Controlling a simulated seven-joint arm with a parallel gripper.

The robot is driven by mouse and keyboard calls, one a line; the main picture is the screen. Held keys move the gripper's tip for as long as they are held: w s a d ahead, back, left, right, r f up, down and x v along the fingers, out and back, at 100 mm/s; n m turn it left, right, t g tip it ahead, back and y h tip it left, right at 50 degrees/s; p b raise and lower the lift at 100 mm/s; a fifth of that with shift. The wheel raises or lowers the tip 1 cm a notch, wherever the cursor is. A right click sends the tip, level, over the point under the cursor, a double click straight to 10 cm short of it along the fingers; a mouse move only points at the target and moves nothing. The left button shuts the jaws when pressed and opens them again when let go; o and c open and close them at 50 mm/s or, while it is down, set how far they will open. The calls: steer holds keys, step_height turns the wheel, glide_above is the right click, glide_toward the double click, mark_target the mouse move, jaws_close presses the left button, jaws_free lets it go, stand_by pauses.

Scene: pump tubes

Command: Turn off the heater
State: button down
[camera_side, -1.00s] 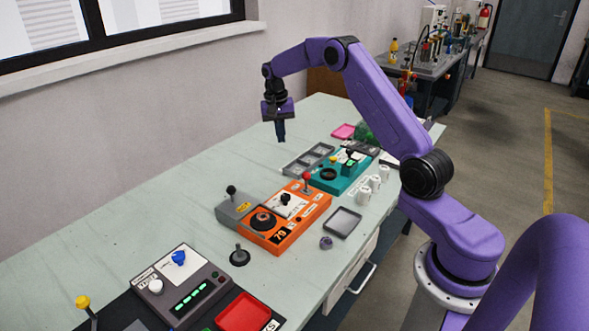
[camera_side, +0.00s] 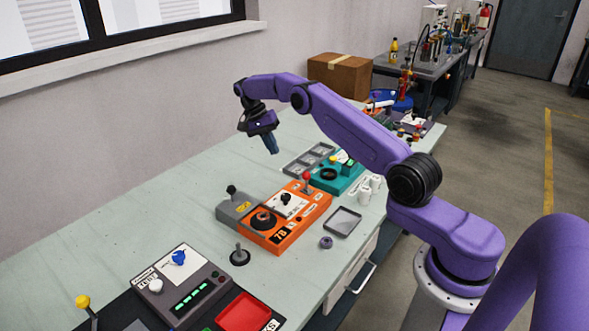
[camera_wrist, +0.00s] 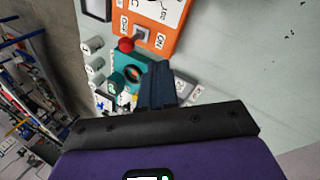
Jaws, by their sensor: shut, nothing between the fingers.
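An orange unit (camera_side: 287,219) with a black round knob (camera_side: 263,220), a dial plate and a red-tipped lever (camera_side: 307,180) stands mid-table. It also shows at the top of the wrist view (camera_wrist: 184,20), with the red-tipped switch (camera_wrist: 127,44) between two small labels; I cannot tell which way the switch is set. Which unit is the heater is not clearly readable. My gripper (camera_side: 273,147) is shut and empty, tilted, in the air behind and above the orange unit, touching nothing. Its closed fingers also show in the wrist view (camera_wrist: 158,68).
A teal unit (camera_side: 337,175) stands behind the orange one, near a grey compartment tray (camera_side: 299,165) and white cylinders (camera_side: 366,189). A small grey tray (camera_side: 343,222) lies to the right. A dark control panel (camera_side: 182,284) is at the front. The table's left side is clear.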

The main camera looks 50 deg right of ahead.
mark_target(304, 177)
steer(key=x, duration=0.8)
steer(key=shift+s+d+f, duration=0.1)
steer(key=shift+s+d, duration=0.05)
steer(key=shift+s, duration=0.1)
steer(key=shift+s+d, duration=0.35)
steer(key=shift+s, duration=0.45)
steer(key=shift+s+d, duration=0.35)
steer(key=shift+s, duration=0.45)
steer(key=shift+s+r+t, duration=0.3)
steer(key=shift+s+t, duration=0.2)
steer(key=shift+t, duration=0.2)
steer(key=shift+s+r+t, duration=0.1)
steer(key=shift+s+t, duration=0.2)
steer(key=shift+s, duration=0.05)
steer(key=shift+s+r+t, duration=0.15)
steer(key=shift+s+t, duration=0.85)
steer(key=shift+t, duration=0.2)
steer(key=shift+s, duration=0.55)
